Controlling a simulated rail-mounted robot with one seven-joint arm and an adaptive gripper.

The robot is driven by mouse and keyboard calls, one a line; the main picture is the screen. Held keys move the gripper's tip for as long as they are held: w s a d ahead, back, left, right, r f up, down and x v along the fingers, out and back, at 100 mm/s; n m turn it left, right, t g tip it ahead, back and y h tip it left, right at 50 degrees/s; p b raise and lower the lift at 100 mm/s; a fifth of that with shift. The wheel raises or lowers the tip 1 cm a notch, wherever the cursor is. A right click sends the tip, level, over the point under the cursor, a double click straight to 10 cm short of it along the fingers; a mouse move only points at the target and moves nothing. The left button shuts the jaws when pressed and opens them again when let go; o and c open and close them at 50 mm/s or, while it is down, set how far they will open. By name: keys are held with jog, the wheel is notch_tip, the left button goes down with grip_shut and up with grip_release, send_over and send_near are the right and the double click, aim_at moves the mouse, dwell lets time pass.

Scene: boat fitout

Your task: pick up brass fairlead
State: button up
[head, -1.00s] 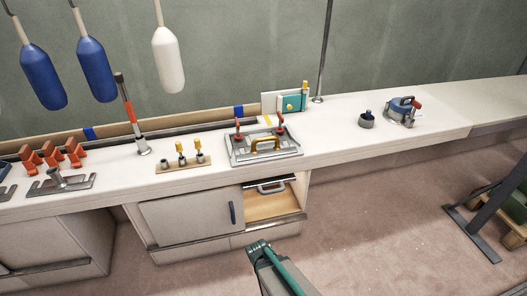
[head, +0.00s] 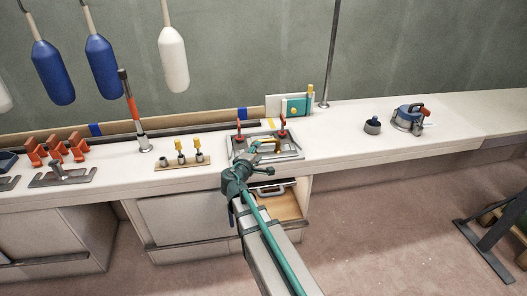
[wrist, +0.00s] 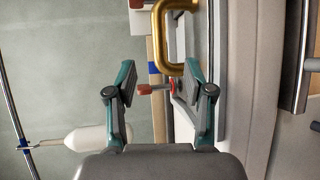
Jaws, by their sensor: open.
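The brass fairlead (head: 277,142) is a golden arched loop on a grey metal plate (head: 293,153) on the bench, between two red-handled clamps. My gripper (head: 262,158) is in front of it and partly covers it in the head view. In the wrist view the fairlead (wrist: 158,40) shows at the top, cut off by the frame edge. My gripper (wrist: 160,78) is open there, with nothing held. One finger appears close to the loop's lower end; I cannot tell whether they touch. A red clamp handle (wrist: 144,91) shows between the fingers.
A teal block (head: 294,106) stands behind the plate. A strip with several yellow-topped pieces (head: 182,162) lies to the left. An orange-and-black post (head: 131,100) rises behind it.

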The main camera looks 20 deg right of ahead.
aim_at(264, 142)
jog(key=p+x, duration=0.1)
jog(key=x, duration=0.9)
jog(key=shift+w+d+p, duration=0.2)
jog(key=shift+w+p, duration=0.2)
grip_shut()
jog(key=shift+r, duration=0.1)
